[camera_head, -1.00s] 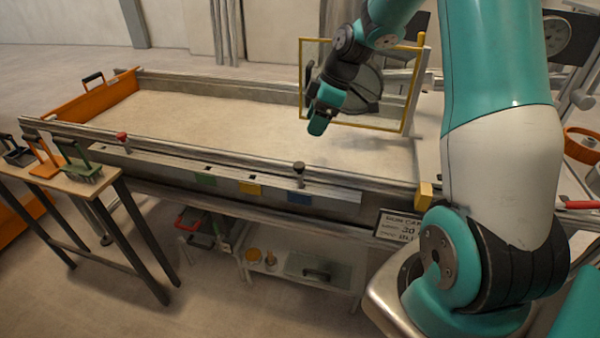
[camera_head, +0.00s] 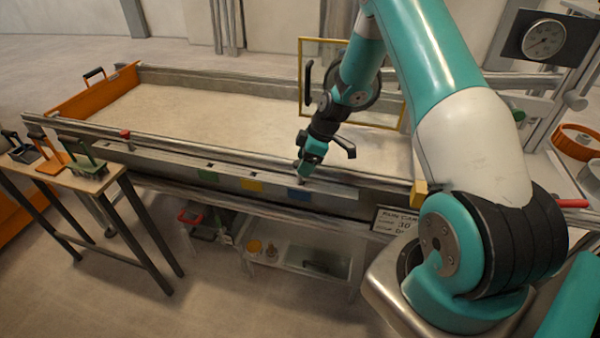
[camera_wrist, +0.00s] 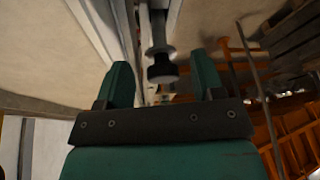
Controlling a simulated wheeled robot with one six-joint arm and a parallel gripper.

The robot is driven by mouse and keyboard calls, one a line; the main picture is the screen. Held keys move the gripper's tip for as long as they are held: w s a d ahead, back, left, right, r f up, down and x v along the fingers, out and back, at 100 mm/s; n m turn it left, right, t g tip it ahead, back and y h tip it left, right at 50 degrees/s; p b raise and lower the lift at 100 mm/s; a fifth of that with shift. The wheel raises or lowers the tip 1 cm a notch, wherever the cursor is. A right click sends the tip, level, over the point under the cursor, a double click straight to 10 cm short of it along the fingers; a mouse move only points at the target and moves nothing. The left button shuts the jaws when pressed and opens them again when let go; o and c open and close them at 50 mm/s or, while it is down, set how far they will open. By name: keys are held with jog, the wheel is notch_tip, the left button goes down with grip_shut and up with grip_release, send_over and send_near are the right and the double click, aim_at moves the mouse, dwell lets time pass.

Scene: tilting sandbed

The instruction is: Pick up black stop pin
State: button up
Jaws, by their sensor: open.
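The black stop pin (camera_wrist: 162,70) shows in the wrist view, with a dark round head and a shaft, standing on the front rail. It lies just beyond and between the two teal fingers of my gripper (camera_wrist: 160,82), which are spread apart and empty. In the head view my gripper (camera_head: 306,172) is low over the front rail (camera_head: 232,182) by the blue patch. There the pin is mostly hidden behind the gripper. I cannot tell whether a finger touches it.
A red-topped pin (camera_head: 126,135) stands farther left on the rail. The sandbed (camera_head: 200,112) lies behind, with a yellow frame (camera_head: 385,122) standing over it. A yellow block (camera_head: 419,192) and a sign (camera_head: 395,222) are to the right. A side table (camera_head: 65,178) holds tools at left.

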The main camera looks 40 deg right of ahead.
aim_at(300, 179)
jog(key=p+x, duration=0.1)
jog(key=x, duration=0.3)
jog(key=c, duration=1)
